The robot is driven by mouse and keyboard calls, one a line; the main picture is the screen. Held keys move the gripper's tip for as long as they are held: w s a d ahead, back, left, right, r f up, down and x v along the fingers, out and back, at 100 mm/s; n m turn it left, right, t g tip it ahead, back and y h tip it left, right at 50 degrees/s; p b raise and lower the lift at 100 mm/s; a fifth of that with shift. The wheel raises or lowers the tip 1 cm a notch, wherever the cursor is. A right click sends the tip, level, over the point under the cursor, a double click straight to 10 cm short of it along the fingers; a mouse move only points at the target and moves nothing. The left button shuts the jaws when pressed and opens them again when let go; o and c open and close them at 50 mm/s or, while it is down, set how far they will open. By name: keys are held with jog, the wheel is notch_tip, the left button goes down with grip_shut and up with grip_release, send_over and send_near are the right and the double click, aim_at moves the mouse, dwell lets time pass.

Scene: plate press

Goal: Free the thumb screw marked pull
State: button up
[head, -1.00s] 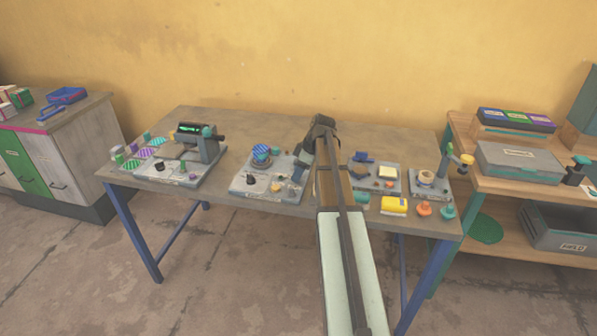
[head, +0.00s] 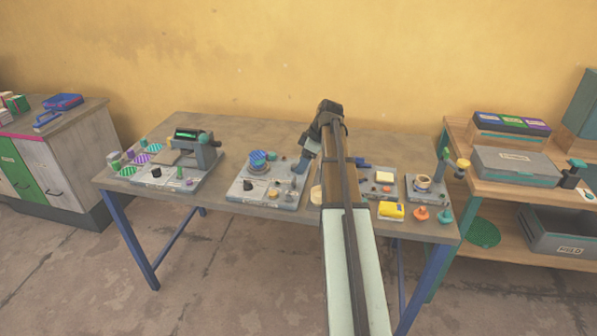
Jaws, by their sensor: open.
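No lettering is readable at this size, so I cannot tell which knob is the thumb screw marked pull. The middle plate (head: 240,186) on the bench carries a blue-striped round part (head: 258,160), a black knob (head: 248,186) and several small orange and grey knobs. My gripper (head: 299,170) hangs over the right part of this plate, close above a small grey knob (head: 291,194). Its jaws are small and dark here; they are open, with nothing seen between them. My arm hides the bench right of this plate.
A left plate (head: 150,186) holds a press-like device (head: 195,150) with a green display. Right of my arm are a small plate (head: 383,190), a plate with a post (head: 428,193), a yellow block (head: 391,211) and loose orange (head: 421,213) and teal (head: 445,215) knobs. The bench's back is clear.

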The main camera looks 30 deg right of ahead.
jog(key=v, duration=0.6)
jog(key=shift+r, duration=0.2)
jog(key=shift+s, duration=0.1)
